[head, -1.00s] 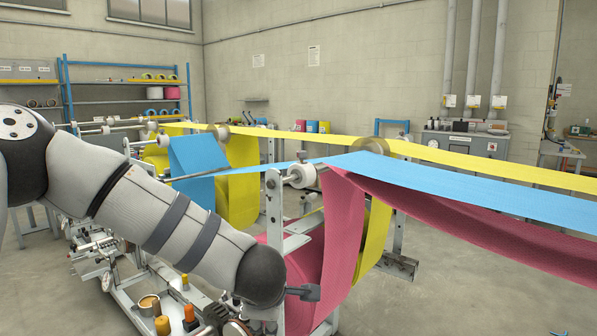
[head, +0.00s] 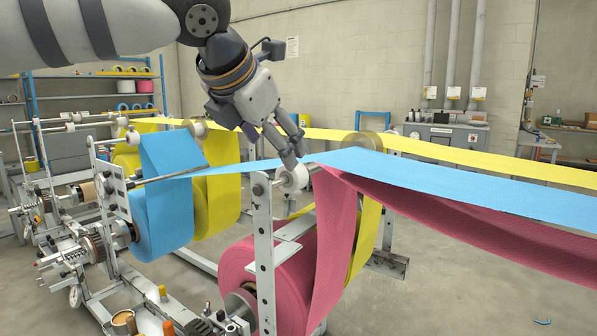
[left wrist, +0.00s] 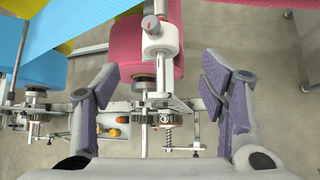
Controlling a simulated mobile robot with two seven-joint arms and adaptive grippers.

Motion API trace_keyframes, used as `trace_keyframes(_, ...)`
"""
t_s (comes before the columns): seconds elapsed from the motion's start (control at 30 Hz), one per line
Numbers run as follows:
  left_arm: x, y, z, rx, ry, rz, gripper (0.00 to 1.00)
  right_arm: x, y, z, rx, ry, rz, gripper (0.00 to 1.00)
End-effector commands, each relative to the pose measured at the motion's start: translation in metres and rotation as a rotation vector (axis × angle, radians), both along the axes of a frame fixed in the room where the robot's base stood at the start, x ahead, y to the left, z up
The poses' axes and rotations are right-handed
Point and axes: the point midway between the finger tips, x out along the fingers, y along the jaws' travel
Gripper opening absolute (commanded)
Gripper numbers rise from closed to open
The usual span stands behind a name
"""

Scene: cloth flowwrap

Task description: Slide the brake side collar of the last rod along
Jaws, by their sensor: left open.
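A white collar (head: 293,178) sits on the rod at the top of the nearest upright frame, beside the pink web (head: 338,230). In the left wrist view the white collar (left wrist: 162,42), with a small red mark, is beyond and between the finger tips. My left gripper (head: 288,146) is open and points down just above the collar; in the left wrist view the gripper (left wrist: 162,85) has its purple-padded fingers wide apart with nothing between the pads. Whether a finger touches the collar I cannot tell. My right gripper is out of view.
The blue web (head: 430,187) passes close beside the collar, with the yellow web (head: 480,157) behind. The pink roll (head: 268,283) hangs below. The slotted metal upright (head: 265,265) stands near the collar. Open floor (head: 470,285) lies at right.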

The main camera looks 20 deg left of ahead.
Motion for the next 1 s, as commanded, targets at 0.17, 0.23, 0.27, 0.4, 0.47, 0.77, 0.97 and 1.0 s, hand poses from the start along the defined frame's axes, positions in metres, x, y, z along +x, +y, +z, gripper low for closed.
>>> trace_keyframes(0.17, 0.014, -0.002, -0.013, -0.009, 0.005, 0.003, 0.65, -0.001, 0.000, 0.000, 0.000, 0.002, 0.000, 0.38)
trace_keyframes(0.23, 0.027, -0.003, -0.026, -0.009, 0.006, 0.003, 0.65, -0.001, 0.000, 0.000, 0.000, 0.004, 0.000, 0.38)
trace_keyframes(0.27, 0.033, -0.004, -0.032, -0.010, 0.005, 0.002, 0.65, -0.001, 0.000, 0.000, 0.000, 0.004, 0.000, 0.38)
trace_keyframes(0.4, 0.059, -0.006, -0.056, -0.008, 0.004, 0.002, 0.65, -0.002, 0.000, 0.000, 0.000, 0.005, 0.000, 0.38)
trace_keyframes(0.47, 0.068, -0.007, -0.064, -0.008, 0.003, 0.003, 0.65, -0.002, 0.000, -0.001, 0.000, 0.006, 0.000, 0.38)
trace_keyframes(0.77, 0.087, -0.009, -0.079, -0.009, -0.003, 0.001, 0.65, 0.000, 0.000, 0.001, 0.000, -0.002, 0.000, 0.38)
trace_keyframes(0.97, 0.087, -0.009, -0.080, -0.008, -0.002, 0.002, 0.58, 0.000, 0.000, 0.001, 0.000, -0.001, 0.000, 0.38)
trace_keyframes(1.0, 0.087, -0.009, -0.080, -0.008, -0.002, 0.002, 0.49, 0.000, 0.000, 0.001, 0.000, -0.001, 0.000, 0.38)
